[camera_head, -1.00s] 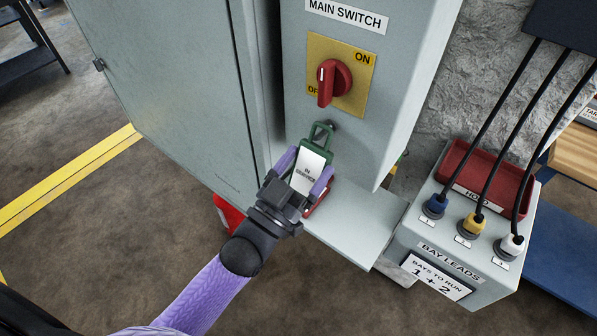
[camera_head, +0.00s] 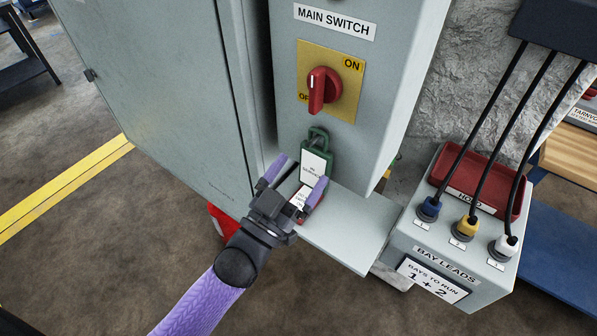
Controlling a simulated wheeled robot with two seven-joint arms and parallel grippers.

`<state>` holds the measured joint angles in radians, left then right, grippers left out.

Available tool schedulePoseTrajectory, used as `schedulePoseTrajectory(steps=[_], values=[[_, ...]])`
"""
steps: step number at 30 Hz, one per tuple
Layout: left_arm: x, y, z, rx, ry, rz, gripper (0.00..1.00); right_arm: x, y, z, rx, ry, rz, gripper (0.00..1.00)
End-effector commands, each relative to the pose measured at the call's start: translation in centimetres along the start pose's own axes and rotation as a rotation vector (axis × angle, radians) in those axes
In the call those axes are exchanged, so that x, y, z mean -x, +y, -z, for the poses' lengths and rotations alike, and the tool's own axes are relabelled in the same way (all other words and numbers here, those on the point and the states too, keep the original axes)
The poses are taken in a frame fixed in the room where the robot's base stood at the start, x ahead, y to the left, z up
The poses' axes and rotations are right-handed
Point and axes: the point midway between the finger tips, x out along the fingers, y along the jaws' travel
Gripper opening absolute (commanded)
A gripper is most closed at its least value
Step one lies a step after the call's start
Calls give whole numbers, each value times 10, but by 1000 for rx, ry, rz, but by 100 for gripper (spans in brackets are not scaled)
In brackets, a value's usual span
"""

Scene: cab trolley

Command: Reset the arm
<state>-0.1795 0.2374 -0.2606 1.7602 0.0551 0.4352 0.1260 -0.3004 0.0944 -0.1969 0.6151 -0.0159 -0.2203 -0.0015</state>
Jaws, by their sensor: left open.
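My left gripper (camera_head: 292,183) is open in the head view, just below and in front of a green tag or lock (camera_head: 318,157) with a white label. The green piece hangs by its shackle below the red main switch (camera_head: 322,90), on the front of the grey switch box (camera_head: 390,60). The gripper's fingers stand apart, with no green piece between them. A red item with a white label (camera_head: 301,197) shows partly between and behind the fingers, on the shelf; much of it is hidden. My right gripper is not in view.
A grey shelf (camera_head: 350,235) juts out below the switch box. To the right, the bay leads box (camera_head: 425,246) carries a red tray (camera_head: 455,170) and blue, yellow and white plugs with black cables. A large grey cabinet door (camera_head: 160,90) stands at the left.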

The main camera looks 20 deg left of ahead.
Motion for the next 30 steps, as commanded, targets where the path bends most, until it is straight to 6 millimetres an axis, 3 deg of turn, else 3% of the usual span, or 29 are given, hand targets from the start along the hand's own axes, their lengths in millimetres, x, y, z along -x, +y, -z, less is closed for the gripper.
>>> schedulePoseTrajectory(steps=[10, 17, 19, 20, 23, 24, 26, 27, 29, 30], values=[[80, 0, -2, 0, -4, -1, 100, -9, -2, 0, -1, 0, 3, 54], [96, 0, 0, 0, -1, 0, 100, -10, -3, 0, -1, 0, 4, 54], [98, -1, -9, -2, -26, 6, 100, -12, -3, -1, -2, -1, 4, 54], [102, -3, -20, -4, -57, 12, 100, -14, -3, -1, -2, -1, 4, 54], [129, -10, -90, -15, -276, 57, 100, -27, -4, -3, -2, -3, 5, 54], [148, -13, -128, -20, -403, 79, 100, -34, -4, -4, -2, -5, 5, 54], [186, -16, -184, -22, -607, 110, 100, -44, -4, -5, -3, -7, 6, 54], [213, -16, -217, -21, -743, 127, 100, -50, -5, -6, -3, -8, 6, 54], [261, -12, -260, -17, -951, 146, 100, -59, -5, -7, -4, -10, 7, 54], [296, -8, -285, -11, -1090, 155, 100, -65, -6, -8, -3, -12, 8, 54]])
